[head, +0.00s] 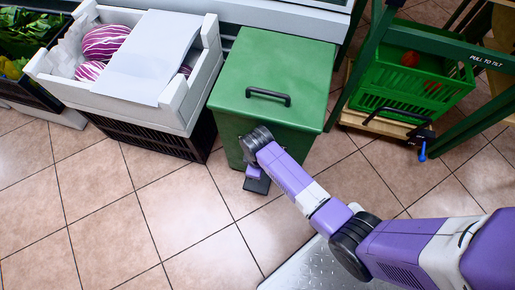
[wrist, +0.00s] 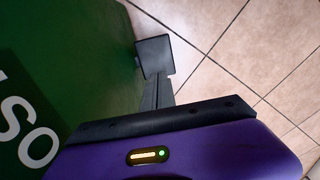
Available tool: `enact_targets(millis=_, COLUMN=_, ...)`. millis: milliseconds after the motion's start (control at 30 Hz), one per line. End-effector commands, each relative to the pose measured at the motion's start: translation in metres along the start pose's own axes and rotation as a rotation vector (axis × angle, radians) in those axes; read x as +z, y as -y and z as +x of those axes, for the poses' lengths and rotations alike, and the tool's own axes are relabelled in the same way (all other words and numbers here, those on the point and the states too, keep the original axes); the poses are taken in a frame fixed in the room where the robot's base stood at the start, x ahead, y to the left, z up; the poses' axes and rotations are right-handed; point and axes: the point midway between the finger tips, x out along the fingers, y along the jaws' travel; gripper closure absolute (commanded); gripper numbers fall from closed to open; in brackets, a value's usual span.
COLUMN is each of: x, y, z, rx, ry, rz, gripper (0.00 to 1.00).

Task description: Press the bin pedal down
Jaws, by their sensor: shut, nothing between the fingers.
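The green bin (head: 235,113) stands with its lid closed and a black handle (head: 268,96) on top. Its dark square pedal (head: 259,186) sticks out low at the front, and it also shows in the wrist view (wrist: 153,55). My gripper (wrist: 158,80) points down beside the bin's front, its fingers shut and empty. The fingertips overlap the near edge of the pedal in the wrist view. I cannot tell whether they touch it or how far down the pedal is. In the head view my wrist hides part of the bin's front.
A white crate (head: 205,85) of striped purple produce under a white sheet stands left of the bin, on a black crate (head: 150,139). A green crate (head: 375,85) sits in a tilting frame (head: 345,70) at the right. The tiled floor (head: 110,220) in front is clear.

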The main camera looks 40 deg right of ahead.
Motion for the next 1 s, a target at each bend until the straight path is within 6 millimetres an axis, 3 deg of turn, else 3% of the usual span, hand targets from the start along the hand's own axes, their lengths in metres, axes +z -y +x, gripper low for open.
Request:
enact_targets(millis=267, x=0.000, y=0.000, z=0.000, rx=0.000, ry=0.000, rz=0.001, gripper=1.00)
enact_targets(millis=433, x=0.000, y=0.000, z=0.011, rx=0.000, ry=0.000, rz=0.001, gripper=1.00)
enact_targets(millis=1000, x=0.000, y=0.000, z=0.117, rx=0.000, ry=-0.001, rz=0.002, gripper=1.00)
